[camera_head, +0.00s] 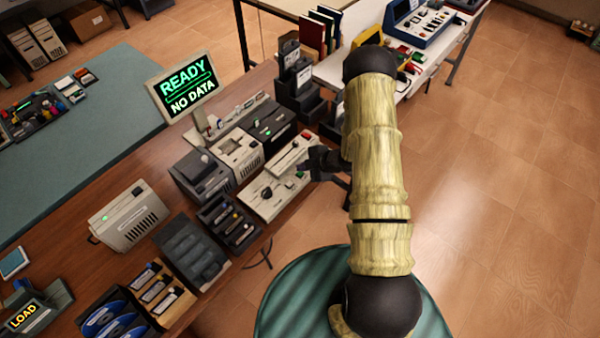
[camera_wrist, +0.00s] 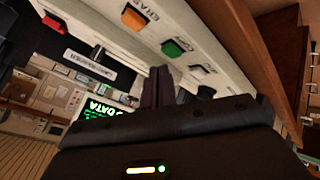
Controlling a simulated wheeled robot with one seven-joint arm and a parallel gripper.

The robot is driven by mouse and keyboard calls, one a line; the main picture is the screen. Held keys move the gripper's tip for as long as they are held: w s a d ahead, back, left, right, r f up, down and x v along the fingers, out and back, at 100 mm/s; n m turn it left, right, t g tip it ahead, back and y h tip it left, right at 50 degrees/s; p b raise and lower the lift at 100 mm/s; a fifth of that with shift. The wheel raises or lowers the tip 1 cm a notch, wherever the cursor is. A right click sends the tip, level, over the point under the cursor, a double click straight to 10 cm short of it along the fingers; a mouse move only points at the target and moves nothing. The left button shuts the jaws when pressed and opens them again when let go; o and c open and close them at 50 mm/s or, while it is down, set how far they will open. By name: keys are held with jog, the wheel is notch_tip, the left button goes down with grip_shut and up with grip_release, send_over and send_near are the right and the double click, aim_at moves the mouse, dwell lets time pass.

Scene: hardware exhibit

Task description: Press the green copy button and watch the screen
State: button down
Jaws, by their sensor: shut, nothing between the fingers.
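In the head view my gripper (camera_head: 316,160) is over the right end of the panel (camera_head: 262,204). The screen (camera_head: 183,88) reads "READY" and "NO DATA"; part of it shows in the wrist view (camera_wrist: 103,108).
A red button (camera_wrist: 53,23) is farther along the panel. Black and beige drive units (camera_head: 238,152) stand behind the panel on the brown table. Black stacked holders (camera_head: 298,85) stand beyond my gripper. The floor at the right (camera_head: 500,190) is clear.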

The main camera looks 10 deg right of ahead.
aim_at(303, 175)
jog(key=shift+f, duration=0.15)
dwell(0.3)
jog(key=shift+f+b, duration=0.3)
jog(key=shift+b, duration=0.15)
jog(key=shift+f+b, duration=0.35)
dwell(0.6)
jog(key=shift+r+p, duration=0.5)
jog(key=shift+r, duration=0.35)
notch_tip(303, 175, up, 5)
jog(key=p, duration=0.3)
dwell(0.4)
dwell(0.7)
